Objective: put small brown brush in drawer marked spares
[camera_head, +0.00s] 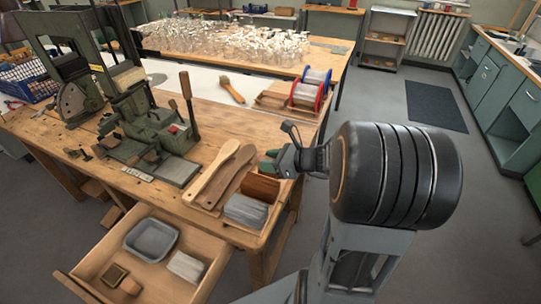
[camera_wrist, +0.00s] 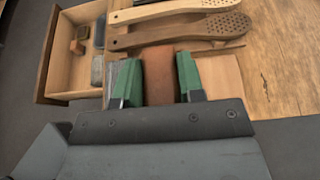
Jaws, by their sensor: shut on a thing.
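My gripper (camera_head: 268,163) is over the front right corner of the workbench. Its green fingers are shut on a plain reddish-brown block (camera_wrist: 158,75), seen between them in the wrist view. The block could be the small brown brush's back; I see no bristles on it. An open wooden drawer (camera_head: 82,266) juts out below the bench front at lower left; it also shows at upper left in the wrist view (camera_wrist: 66,80). I cannot read a mark on it. It holds a grey tray (camera_head: 151,240), a pale bundle (camera_head: 185,266) and small brown pieces (camera_head: 130,286).
Two long wooden paddles (camera_head: 222,176) and a grey bundle (camera_head: 246,210) lie at the bench edge beside my gripper. A green machine (camera_head: 150,125) stands to the left. Red and blue reels (camera_head: 310,92) stand behind. Part of the drawer floor is bare.

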